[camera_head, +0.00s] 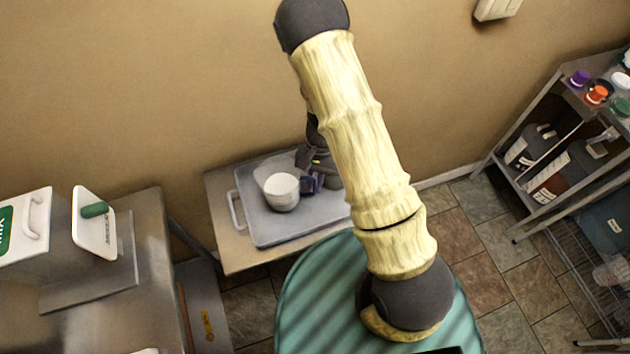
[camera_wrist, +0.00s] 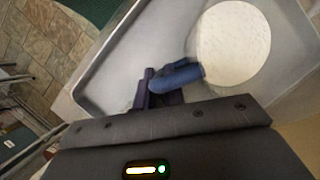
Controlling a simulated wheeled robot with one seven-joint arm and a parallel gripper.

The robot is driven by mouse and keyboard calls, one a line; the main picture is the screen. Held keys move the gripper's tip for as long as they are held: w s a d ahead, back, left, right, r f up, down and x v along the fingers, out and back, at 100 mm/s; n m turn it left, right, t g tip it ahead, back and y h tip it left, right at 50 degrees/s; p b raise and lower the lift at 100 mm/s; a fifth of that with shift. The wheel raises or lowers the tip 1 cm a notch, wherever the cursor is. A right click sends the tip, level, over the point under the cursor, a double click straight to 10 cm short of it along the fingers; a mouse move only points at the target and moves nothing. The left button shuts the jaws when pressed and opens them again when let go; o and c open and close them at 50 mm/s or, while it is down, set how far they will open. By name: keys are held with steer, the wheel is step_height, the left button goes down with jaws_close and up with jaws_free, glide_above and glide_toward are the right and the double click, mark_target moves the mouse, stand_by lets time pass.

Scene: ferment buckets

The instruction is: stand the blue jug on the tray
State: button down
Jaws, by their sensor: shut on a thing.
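The jug (camera_head: 282,193) shows a whitish round body, and its handle is blue. In the wrist view the jug (camera_wrist: 234,43) is seen from above as a pale disc, with its blue handle (camera_wrist: 178,77) pointing toward my gripper. My gripper (camera_wrist: 160,88) is shut on that handle; it also shows in the head view (camera_head: 316,181), right of the jug. The grey tray (camera_head: 285,232) lies below, and the jug is within its outline, near its middle. The jug looks about upright. I cannot tell whether its base touches the tray.
The tray lies on a small table (camera_head: 228,258) against the wall. A steel counter (camera_head: 150,262) with a white box (camera_head: 25,232) stands at left. A shelf rack (camera_head: 545,190) with bottles stands at right. A green striped round surface (camera_head: 312,300) is in front.

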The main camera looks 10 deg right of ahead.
steer(key=shift+f, duration=0.15)
steer(key=c, duration=1.8)
jaws_free()
steer(key=shift+o, duration=0.2)
steer(key=b+v, duration=0.2)
steer(key=v, duration=1)
steer(key=shift+w+d, duration=0.1)
